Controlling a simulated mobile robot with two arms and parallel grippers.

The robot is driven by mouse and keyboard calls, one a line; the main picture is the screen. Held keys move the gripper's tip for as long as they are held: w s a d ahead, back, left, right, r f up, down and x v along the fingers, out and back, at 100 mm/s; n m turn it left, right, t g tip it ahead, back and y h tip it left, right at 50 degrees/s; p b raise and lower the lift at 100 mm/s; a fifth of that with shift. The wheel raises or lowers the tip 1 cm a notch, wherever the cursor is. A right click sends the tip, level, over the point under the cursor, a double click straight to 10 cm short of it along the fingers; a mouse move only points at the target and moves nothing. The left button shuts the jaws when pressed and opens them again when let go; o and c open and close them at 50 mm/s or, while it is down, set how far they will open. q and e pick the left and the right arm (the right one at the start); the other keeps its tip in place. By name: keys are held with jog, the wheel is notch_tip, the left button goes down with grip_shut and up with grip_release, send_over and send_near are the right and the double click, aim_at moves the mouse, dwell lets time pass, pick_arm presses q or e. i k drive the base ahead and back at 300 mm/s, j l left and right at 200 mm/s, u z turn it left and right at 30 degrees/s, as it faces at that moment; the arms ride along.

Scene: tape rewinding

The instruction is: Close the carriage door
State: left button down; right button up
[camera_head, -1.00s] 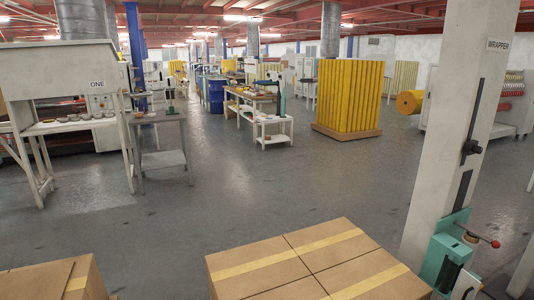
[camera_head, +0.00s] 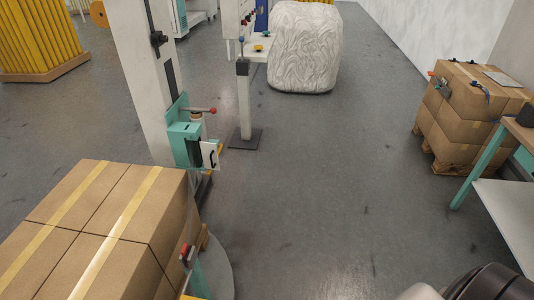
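The carriage (camera_head: 184,143) is a teal unit on the pale wrapper column (camera_head: 147,80), left of centre in the head view. A red-knobbed lever (camera_head: 211,110) sticks out at its top right. A white plate (camera_head: 210,155), which looks like its door, stands out at the carriage's right side. Its angle is hard to tell at this size. Neither gripper shows. A dark, rounded part at the bottom right edge looks like one of my arms, with no fingers visible.
Stacked cartons (camera_head: 95,235) stand at the lower left, close to the column. A control post (camera_head: 243,100) stands behind the carriage. A white wrapped load (camera_head: 305,48) is farther back. More cartons (camera_head: 470,110) and a table (camera_head: 505,215) are at right. The middle floor is clear.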

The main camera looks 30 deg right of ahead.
aim_at(209, 151)
jog(key=z, duration=0.45)
jog(key=l, duration=0.35)
jog(key=i+l, duration=0.15)
jog(key=l, duration=0.25)
jog(key=i+l, duration=0.9)
jog(key=i, duration=0.15)
jog(key=k+l+z, duration=0.05)
